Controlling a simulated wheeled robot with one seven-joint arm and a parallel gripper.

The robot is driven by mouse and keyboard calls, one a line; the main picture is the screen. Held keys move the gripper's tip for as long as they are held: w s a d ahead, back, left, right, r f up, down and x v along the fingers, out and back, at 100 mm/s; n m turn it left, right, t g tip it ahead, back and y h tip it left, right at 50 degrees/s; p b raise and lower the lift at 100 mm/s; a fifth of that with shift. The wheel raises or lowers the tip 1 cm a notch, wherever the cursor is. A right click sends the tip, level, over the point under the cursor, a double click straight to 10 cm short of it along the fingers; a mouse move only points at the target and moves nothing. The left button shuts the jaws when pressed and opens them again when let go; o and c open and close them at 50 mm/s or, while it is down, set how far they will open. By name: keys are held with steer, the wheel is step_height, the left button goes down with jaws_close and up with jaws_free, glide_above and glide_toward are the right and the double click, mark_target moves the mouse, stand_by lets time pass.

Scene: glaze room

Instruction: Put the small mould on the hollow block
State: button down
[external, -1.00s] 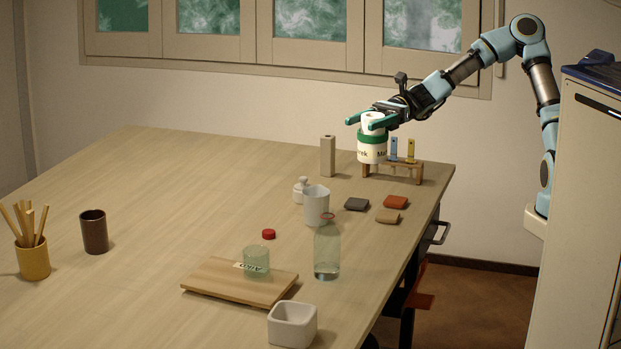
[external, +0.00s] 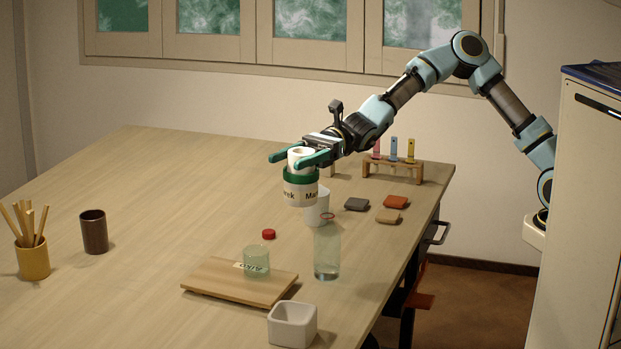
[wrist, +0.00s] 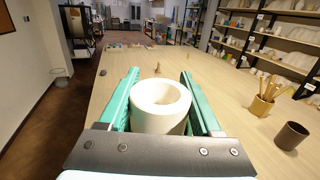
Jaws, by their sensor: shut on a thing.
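My gripper (external: 300,159) is shut on a white hollow cylinder with a green band and a name label, which I take as the small mould (external: 300,190). In the wrist view the mould's round open top (wrist: 160,98) sits between the green fingers (wrist: 159,92). A white square open-topped block (external: 292,325), possibly the hollow block, stands at the table's near edge. A tall beige block with a top opening is now almost wholly hidden behind my gripper.
A white cup (external: 317,207) and a clear bottle (external: 327,250) stand near the mould. A wooden board (external: 215,279) bears a green glass (external: 256,262). A red cap (external: 268,234), colored tiles (external: 396,202) and a tube rack (external: 393,168) lie around.

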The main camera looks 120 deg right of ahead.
steer(key=w+a+y+b, duration=0.1)
steer(key=w+a, duration=0.3)
steer(key=a, duration=0.4)
steer(key=w+a, duration=0.4)
steer(key=a, duration=0.3)
step_height(320, 180, down, 15)
steer(key=g+p, duration=0.1)
steer(key=p, duration=0.1)
steer(key=shift+s+a+n+p, duration=0.15)
steer(key=shift+a+n+p, duration=0.15)
steer(key=shift+a+p, duration=0.1)
steer(key=shift+f, duration=0.2)
steer(key=shift+c, duration=0.4)
jaws_free()
steer(key=shift+d, duration=0.1)
